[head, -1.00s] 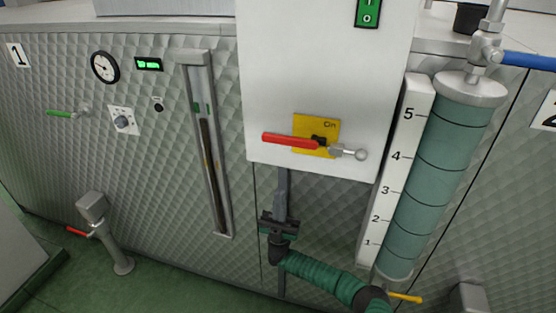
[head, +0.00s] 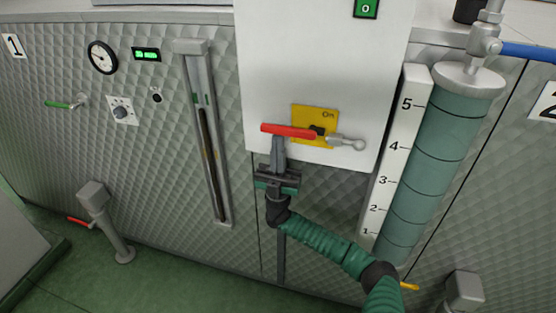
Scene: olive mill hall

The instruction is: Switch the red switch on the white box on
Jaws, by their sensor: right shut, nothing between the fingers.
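The white box (head: 290,60) hangs at the upper middle of the head view. The red switch (head: 288,131) is a long red handle lying nearly level across a yellow plate (head: 327,112) marked "On" near the box's bottom edge. A grey metal rod with a ball end sticks out to the right of the plate. My right gripper (head: 278,140) points up just below the left part of the red handle. Its fingers are shut and empty; the tips seem to be at or very near the handle's lower edge, and contact is unclear. My left gripper is not in view.
A ribbed green cylinder (head: 436,150) with a white numbered scale (head: 399,150) stands right of the box. A glass gauge (head: 207,150) is on the quilted wall to the left. A grey post (head: 108,225) with a red lever stands lower left.

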